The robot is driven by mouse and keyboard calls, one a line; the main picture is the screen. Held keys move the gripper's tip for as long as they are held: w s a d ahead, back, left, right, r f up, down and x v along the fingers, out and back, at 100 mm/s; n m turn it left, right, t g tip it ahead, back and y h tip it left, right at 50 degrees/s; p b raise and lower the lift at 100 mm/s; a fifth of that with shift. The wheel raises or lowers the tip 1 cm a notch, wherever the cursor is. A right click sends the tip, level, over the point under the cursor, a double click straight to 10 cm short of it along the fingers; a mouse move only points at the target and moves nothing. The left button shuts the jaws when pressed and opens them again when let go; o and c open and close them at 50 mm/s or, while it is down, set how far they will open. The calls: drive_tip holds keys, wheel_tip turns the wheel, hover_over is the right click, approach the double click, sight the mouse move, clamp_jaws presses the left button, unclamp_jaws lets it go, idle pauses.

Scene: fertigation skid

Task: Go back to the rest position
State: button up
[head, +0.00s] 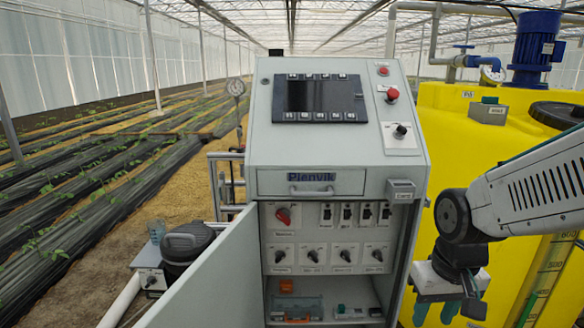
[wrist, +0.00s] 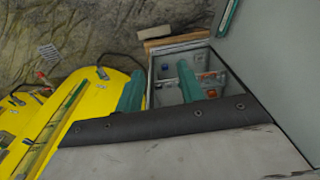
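My gripper (head: 446,312) hangs at the lower right in the head view, in front of the yellow tank and to the right of the control cabinet (head: 412,170). Its two teal fingers are apart, with nothing seen between them. In the wrist view the fingers of my gripper (wrist: 158,82) also stand apart and empty. My white arm reaches in from the right edge.
The cabinet's door (head: 215,275) stands open toward the lower left, showing switches (head: 310,258) and a lower shelf with small items. The yellow tank (head: 450,130) fills the right, with a blue motor (head: 535,48) above. Planted rows lie left.

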drive_tip(key=s+d+r, duration=0.1)
drive_tip(key=s+r, duration=0.9)
drive_tip(key=s, duration=0.2)
drive_tip(key=shift+s+d+t, duration=0.3)
drive_tip(key=shift+d, duration=0.05)
drive_tip(key=shift+d, duration=0.1)
drive_tip(key=shift+c, duration=0.2)
idle(0.9)
